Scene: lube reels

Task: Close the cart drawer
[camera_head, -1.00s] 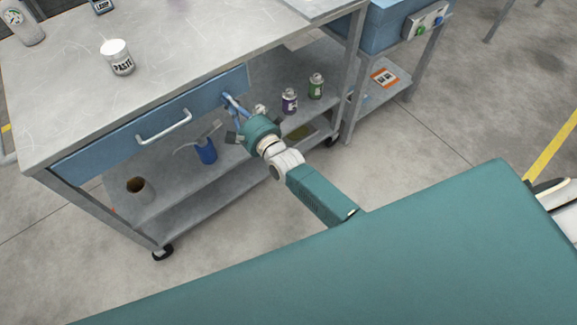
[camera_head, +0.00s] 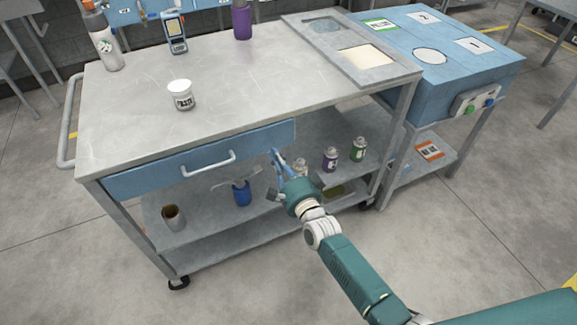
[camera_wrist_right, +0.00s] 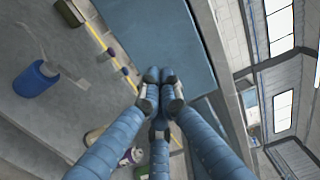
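The cart drawer (camera_head: 150,180) has a blue front with a pale bar handle (camera_head: 208,165). It sits under the worktop edge of the grey cart (camera_head: 130,120) and looks flush or nearly so; any small gap is hard to tell. My right gripper (camera_head: 275,154) is at the right end of the drawer front, right of the handle. In the right wrist view its fingertips (camera_wrist_right: 159,75) are together with nothing between them, at the lower edge of the blue drawer front (camera_wrist_right: 175,35). Whether they touch it is unclear. My left gripper is not in view.
A paste jar (camera_head: 181,96), a spray bottle (camera_head: 104,42) and a handheld meter (camera_head: 174,33) stand on the worktop. The lower shelf holds a blue cup (camera_head: 242,194), a brown pot (camera_head: 173,217) and small bottles (camera_head: 330,159). A blue cabinet (camera_head: 455,60) stands to the right.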

